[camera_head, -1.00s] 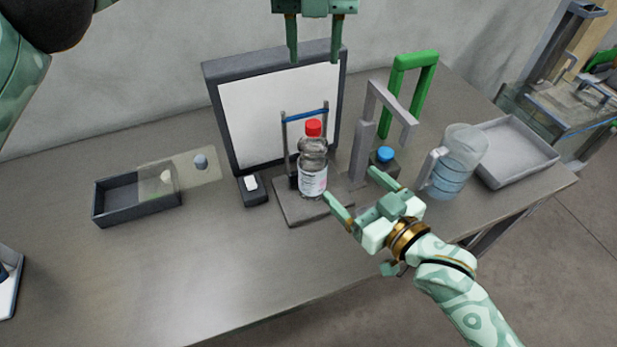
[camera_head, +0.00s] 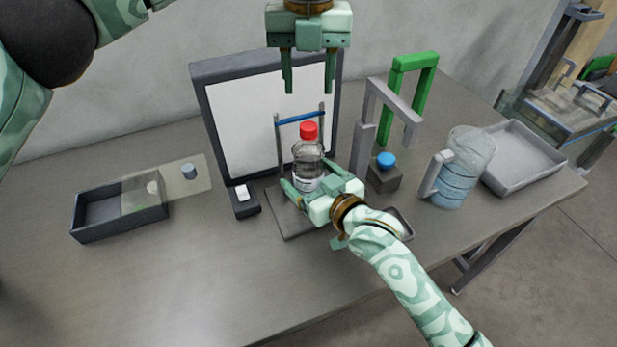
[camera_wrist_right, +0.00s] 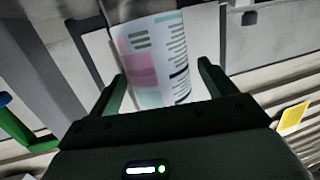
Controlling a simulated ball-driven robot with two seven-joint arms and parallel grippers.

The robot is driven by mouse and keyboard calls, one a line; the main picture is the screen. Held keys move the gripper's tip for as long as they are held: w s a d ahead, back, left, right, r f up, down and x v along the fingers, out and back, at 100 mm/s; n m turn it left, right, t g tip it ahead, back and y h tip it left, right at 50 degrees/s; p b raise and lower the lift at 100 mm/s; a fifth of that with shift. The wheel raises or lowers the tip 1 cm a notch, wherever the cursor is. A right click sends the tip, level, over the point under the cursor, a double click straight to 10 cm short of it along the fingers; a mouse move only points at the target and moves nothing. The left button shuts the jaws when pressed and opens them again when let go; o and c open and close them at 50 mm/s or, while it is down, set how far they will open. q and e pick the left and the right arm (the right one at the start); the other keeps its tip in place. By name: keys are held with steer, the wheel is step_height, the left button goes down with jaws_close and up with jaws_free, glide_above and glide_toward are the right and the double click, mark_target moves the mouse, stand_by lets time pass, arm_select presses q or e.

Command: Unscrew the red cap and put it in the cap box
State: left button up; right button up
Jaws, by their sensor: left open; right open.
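A clear bottle (camera_head: 308,152) with a red cap (camera_head: 309,131) stands upright on a dark grey plate (camera_head: 292,224) in front of a framed white panel. My left gripper (camera_head: 308,90) is open and empty, pointing down above the cap and clear of it. My right gripper (camera_head: 314,190) is open at the bottle's lower body. In the right wrist view the bottle's label (camera_wrist_right: 152,62) lies between and beyond the open fingertips (camera_wrist_right: 162,75); contact cannot be told. A dark open box (camera_head: 119,220) with a clear lid stands at the left; no label names it.
A blue-topped block (camera_head: 385,172), a grey frame (camera_head: 395,102), a green frame (camera_head: 427,90), a water jug (camera_head: 465,170) and a grey tray (camera_head: 525,172) stand at the right. A small device (camera_head: 243,203) sits left of the plate. The front left table is clear.

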steer(key=shift+x, duration=1.4)
